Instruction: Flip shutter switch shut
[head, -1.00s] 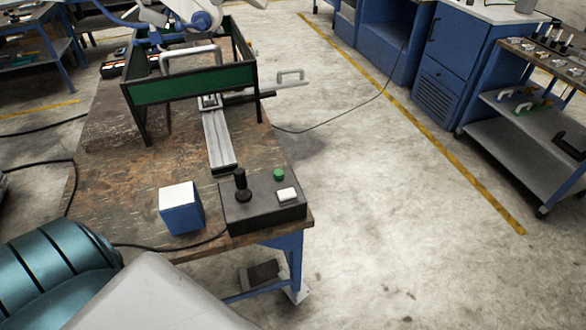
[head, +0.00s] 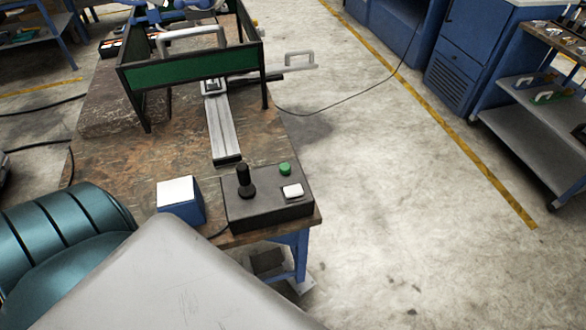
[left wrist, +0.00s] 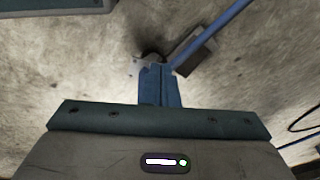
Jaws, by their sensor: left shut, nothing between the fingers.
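A dark control box (head: 268,211) sits at the near right corner of the worn table. On it are a white rocker switch (head: 292,191), a green button (head: 285,169) and a black joystick (head: 244,182). I cannot tell which way the rocker is tipped, nor read any label for a shutter. My left gripper (left wrist: 160,86) shows in the left wrist view with its blue fingers together and empty, above the floor. The head view does not show its fingers. My right gripper is in neither view.
A blue box with a white top (head: 181,202) stands left of the control box. A metal rail (head: 222,130) runs back to a green-panelled frame (head: 195,83). Open floor lies right of the table (head: 105,150); a blue cabinet (head: 465,60) and shelf cart (head: 530,130) stand beyond.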

